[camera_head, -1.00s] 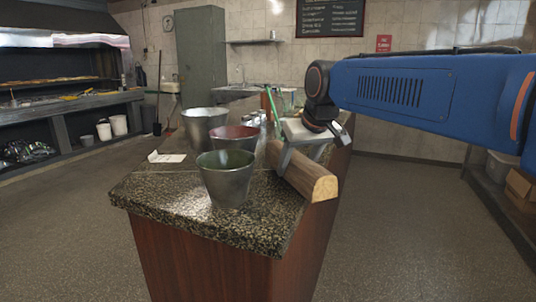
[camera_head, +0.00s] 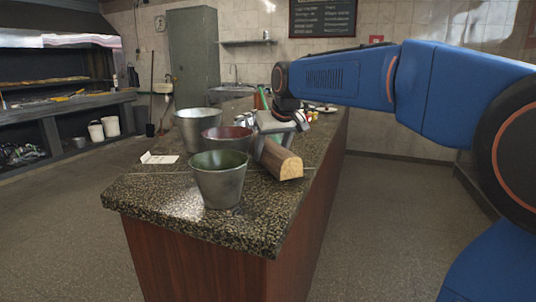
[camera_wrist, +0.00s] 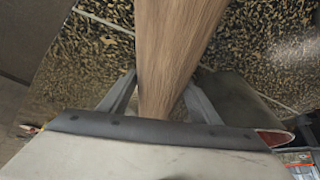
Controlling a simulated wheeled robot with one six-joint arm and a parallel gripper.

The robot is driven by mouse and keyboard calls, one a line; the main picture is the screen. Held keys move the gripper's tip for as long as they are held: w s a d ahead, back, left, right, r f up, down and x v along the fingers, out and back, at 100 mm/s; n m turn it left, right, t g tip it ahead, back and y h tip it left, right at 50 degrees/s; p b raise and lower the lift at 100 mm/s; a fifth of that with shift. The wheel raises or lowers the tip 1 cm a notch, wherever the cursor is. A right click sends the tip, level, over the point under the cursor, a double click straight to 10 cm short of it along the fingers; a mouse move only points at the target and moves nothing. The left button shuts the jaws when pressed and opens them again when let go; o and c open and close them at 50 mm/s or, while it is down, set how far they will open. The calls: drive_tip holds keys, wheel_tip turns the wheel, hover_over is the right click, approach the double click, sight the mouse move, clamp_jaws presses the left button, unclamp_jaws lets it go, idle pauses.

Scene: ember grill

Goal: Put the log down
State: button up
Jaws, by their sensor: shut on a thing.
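The log (camera_head: 281,164) is a split piece of brown wood with a pale cut end. In the head view it is over the right side of the speckled stone counter (camera_head: 235,232), its cut end toward me. My gripper (camera_head: 268,140) is shut on the log near its far end. In the wrist view the log (camera_wrist: 175,50) runs between the two fingers (camera_wrist: 160,98), with the counter surface (camera_wrist: 85,52) close below. I cannot tell whether the log touches the counter.
A green-lined metal bucket (camera_head: 220,183) stands just left of the log. A red-lined bucket (camera_head: 227,139) and a larger silver bucket (camera_head: 199,126) stand behind it. A white card (camera_head: 158,158) lies at the left. The counter's front is bare.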

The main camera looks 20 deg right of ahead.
drive_tip(key=shift+w+a+f, duration=0.1)
drive_tip(key=shift+w+f, duration=0.1)
drive_tip(key=shift+w, duration=0.35)
drive_tip(key=shift+w+a+f, duration=0.1)
drive_tip(key=shift+w+f, duration=0.1)
drive_tip(key=shift+w, duration=0.3)
drive_tip(key=shift+f, duration=0.25)
drive_tip(key=shift+f, duration=0.1)
drive_tip(key=o, duration=1.6)
drive_tip(key=shift+o, duration=0.2)
drive_tip(key=v, duration=1.1)
drive_tip(key=shift+s+r, duration=0.1)
drive_tip(key=shift+r, duration=0.2)
drive_tip(key=shift+c, duration=0.5)
wheel_tip(320, 180, up, 6)
drive_tip(key=s+g, duration=0.1)
drive_tip(key=s, duration=0.1)
drive_tip(key=x, duration=1.7)
drive_tip(key=shift+d, duration=0.3)
